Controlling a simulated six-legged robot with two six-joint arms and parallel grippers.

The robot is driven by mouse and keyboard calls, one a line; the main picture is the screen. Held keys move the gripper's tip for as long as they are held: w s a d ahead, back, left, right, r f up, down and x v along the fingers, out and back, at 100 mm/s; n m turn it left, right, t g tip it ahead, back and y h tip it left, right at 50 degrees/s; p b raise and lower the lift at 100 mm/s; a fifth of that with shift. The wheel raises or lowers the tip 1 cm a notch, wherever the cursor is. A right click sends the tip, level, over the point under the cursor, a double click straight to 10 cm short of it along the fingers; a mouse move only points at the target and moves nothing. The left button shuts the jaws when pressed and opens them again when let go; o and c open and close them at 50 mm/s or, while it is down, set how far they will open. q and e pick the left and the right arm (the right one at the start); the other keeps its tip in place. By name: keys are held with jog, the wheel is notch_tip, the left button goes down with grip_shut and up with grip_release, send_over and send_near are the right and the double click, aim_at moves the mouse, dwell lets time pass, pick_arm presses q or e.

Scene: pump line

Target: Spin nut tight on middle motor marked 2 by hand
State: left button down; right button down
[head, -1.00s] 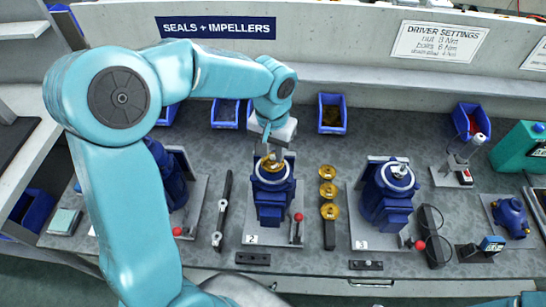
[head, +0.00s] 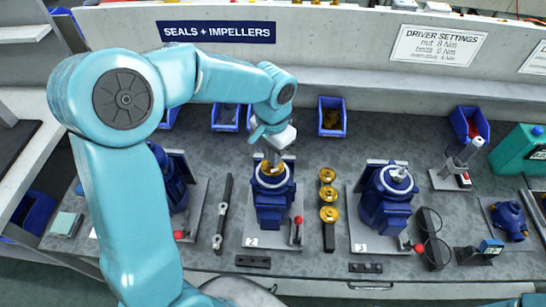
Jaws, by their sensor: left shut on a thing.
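The middle motor (head: 271,205) is dark blue and stands upright on a grey plate with a white tag marked 2 (head: 252,242). A brass-coloured impeller (head: 263,171) shows on its top, inside a pale ring. My left gripper (head: 271,158) comes down from above over the motor's top, its fingers close together at the shaft. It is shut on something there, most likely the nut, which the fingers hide. My right gripper is not in view.
A second blue motor (head: 387,205) stands to the right, and another (head: 172,180) sits partly behind my left arm. Several brass impellers (head: 328,195) stand on a rack between motors. A red-knobbed lever (head: 297,228) stands beside the middle motor. Blue bins (head: 332,118) line the back.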

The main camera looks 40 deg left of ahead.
pick_arm(q)
jog(key=m, duration=0.3)
jog(key=m+p, duration=0.2)
jog(key=m, duration=0.2)
jog(key=shift+r, duration=0.1)
jog(key=shift+m, duration=1.5)
jog(key=m+p, duration=0.1)
jog(key=m, duration=0.1)
jog(key=shift+m+p, duration=0.4)
jog(key=m+p, duration=0.1)
jog(key=m, duration=0.2)
jog(key=shift+s, duration=0.1)
jog(key=shift+m, duration=0.6)
